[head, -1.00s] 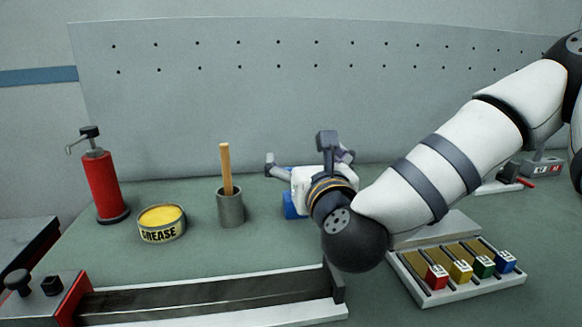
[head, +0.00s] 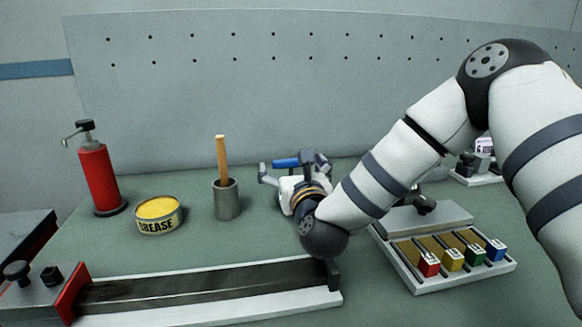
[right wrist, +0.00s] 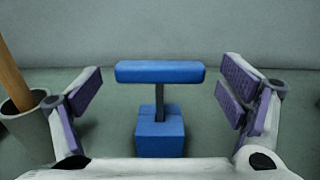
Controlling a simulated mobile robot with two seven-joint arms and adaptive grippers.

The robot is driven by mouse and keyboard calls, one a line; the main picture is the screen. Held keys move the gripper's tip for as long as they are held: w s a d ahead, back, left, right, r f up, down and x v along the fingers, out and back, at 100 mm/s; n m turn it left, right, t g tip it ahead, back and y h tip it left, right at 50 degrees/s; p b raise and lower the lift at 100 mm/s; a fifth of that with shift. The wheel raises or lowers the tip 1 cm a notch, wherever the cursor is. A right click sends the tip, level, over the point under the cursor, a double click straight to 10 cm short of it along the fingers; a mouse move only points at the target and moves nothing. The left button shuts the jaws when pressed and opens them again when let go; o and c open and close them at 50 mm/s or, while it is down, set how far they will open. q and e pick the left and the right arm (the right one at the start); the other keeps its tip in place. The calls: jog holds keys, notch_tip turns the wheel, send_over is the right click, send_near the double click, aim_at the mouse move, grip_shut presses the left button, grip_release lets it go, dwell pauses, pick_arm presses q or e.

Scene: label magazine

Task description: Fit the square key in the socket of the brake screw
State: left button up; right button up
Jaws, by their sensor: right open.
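A blue T-handled tool, which looks like the square key (right wrist: 160,72), stands upright in a blue block (right wrist: 160,135) in the right wrist view. Its blue crossbar also shows behind my gripper in the head view (head: 286,163). My right gripper (right wrist: 160,95) is open, with one finger on each side of the key and clear gaps to both. In the head view my right gripper (head: 287,172) hides the block. A grey block with a red face (head: 73,290) at front left carries a black knob and a small black square piece; I cannot tell which is the brake screw. My left gripper is out of view.
A grey cup with a wooden handle (head: 228,200) stands left of the gripper, with a grease tin (head: 158,213) and red pump bottle (head: 99,180) farther left. A long rail (head: 210,292) runs along the front. A tray (head: 415,288) with several coloured tabs lies right.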

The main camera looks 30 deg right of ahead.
jog(key=c, duration=1.2)
jog(key=shift+c, duration=0.2)
